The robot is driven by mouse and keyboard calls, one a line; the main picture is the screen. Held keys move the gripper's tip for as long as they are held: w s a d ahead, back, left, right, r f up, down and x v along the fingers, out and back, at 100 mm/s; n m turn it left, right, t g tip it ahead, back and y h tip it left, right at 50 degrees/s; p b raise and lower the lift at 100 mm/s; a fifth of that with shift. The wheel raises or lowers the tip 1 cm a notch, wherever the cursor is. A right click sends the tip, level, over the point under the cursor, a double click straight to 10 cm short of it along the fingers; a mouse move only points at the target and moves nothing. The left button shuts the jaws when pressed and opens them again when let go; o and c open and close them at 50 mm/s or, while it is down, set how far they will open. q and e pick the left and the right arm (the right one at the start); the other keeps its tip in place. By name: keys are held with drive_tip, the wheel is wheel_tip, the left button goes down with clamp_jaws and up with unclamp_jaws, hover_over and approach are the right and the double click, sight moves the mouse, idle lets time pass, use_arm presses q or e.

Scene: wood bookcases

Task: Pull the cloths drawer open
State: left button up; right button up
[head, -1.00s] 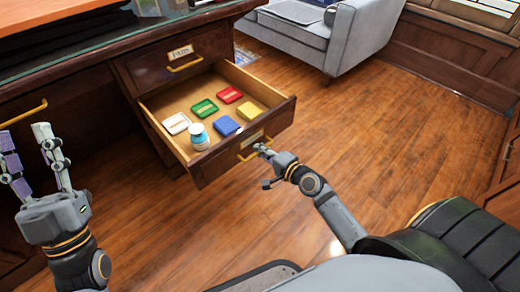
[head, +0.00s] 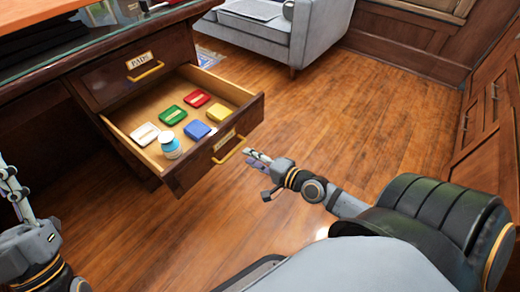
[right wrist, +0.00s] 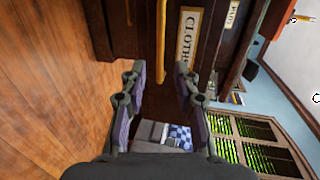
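The cloths drawer (head: 255,112) stands pulled out from the desk in the head view. Its brass handle (head: 230,150) is on the front panel; the handle also shows in the right wrist view (right wrist: 160,50), beside a label reading CLOTHS (right wrist: 188,48). My right gripper (head: 252,157) is just right of the handle, apart from it. In the right wrist view its two fingers (right wrist: 158,90) are spread with nothing between them. My left gripper (head: 14,190) is cut off at the left edge, with one finger clearly showing, away from the drawer.
Inside the drawer lie white, green (head: 173,115), red (head: 197,98), blue (head: 197,130) and yellow (head: 218,112) flat items and a small jar (head: 171,146). A closed drawer (head: 120,78) is above. A grey sofa (head: 285,35) stands behind; the wood floor (head: 350,120) is open.

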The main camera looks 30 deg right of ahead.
drive_tip(key=shift+v, duration=2.05)
